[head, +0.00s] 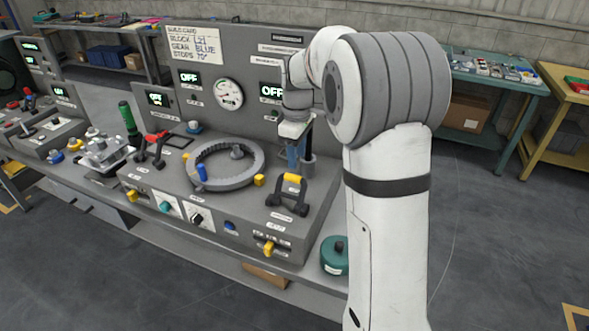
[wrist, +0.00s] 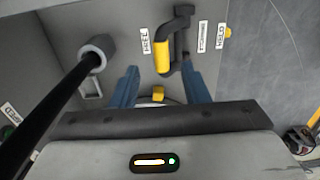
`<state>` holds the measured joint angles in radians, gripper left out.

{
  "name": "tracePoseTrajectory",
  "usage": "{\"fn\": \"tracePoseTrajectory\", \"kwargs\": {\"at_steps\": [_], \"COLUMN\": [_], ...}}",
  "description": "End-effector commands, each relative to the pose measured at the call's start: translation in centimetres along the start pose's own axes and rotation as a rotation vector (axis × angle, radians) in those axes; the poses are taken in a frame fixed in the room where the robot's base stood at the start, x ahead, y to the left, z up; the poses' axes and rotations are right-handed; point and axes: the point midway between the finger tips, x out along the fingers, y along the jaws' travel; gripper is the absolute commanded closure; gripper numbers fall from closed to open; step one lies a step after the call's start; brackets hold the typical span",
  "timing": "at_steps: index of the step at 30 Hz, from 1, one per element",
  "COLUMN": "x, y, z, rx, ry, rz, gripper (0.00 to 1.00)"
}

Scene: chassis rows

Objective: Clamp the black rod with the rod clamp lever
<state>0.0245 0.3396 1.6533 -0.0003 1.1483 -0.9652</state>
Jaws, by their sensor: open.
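The rod clamp lever (head: 293,179) has a yellow grip on a black bent frame and stands at the right of the grey console. In the wrist view the lever (wrist: 163,55) lies between a FREE label and a HELD label, its yellow grip closer to FREE. The black rod (wrist: 52,112) runs from the lower left into a grey round socket (wrist: 97,50); the socket (head: 308,164) also shows in the head view. My gripper (head: 297,156) is open and empty above the console. Its blue fingers (wrist: 160,86) appear on either side of the lever grip, apart from it as far as I can tell.
A grey ring (head: 190,172) with yellow blocks lies left of the lever. A teal round container (head: 334,258) stands at the console's right front. The upright panel with a gauge (head: 228,94) rises behind.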

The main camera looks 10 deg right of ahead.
Motion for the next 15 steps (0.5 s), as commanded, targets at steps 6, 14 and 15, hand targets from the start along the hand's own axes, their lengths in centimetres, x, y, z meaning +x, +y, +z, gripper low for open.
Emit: {"fn": "tracePoseTrajectory", "kwargs": {"at_steps": [6,14,15], "x": [3.6,6.5,6.7], "y": [-0.1,-0.1,-0.1], "z": [0.0,0.0,0.0], "rx": [0.000,0.000,0.000], "ry": [-0.002,-0.001,-0.001], "rz": [-0.004,-0.002,-0.001], "gripper": [0.58,0.58,0.58]}}
